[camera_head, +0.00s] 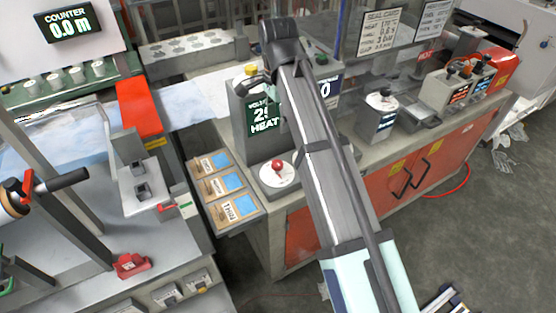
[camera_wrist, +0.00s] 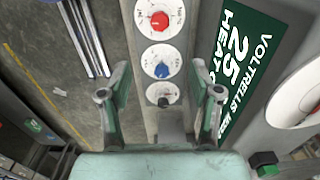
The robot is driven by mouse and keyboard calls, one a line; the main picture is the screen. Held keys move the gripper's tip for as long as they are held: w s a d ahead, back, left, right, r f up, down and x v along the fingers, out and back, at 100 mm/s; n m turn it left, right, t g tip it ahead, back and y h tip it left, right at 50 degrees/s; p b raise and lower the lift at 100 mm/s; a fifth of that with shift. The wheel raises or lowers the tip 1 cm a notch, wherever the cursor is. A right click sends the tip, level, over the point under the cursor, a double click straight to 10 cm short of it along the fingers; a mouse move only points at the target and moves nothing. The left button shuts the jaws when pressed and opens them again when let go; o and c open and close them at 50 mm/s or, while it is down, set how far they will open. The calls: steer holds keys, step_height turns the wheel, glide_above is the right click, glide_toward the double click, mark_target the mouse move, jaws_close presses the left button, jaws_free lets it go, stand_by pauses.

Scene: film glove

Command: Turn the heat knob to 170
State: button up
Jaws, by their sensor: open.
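In the wrist view, a panel carries three white dials in a column: a red knob (camera_wrist: 159,19), a blue knob (camera_wrist: 162,70) and a black knob (camera_wrist: 164,101). Their markings are too small to read, so I cannot tell which is the heat knob. Beside them, a green display (camera_wrist: 238,50) reads 25 and HEAT. My gripper (camera_wrist: 160,88) is open, its fingers either side of the panel in the picture, with nothing between them held. In the head view, the display (camera_head: 264,116) stands on a grey box, partly covered by my arm. My gripper there is mostly hidden.
In the head view, a red knob on a white disc (camera_head: 277,168) sits on the counter in front of the display box. A rack of labelled packets (camera_head: 222,184) stands left of it. A large white dial (camera_wrist: 300,95) shows at right in the wrist view.

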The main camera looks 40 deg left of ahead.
mark_target(278, 163)
step_height(278, 163, down, 17)
steer(key=p, duration=0.3)
steer(key=shift+p, duration=0.4)
steer(key=shift+r, duration=0.1)
steer(key=c, duration=1.2)
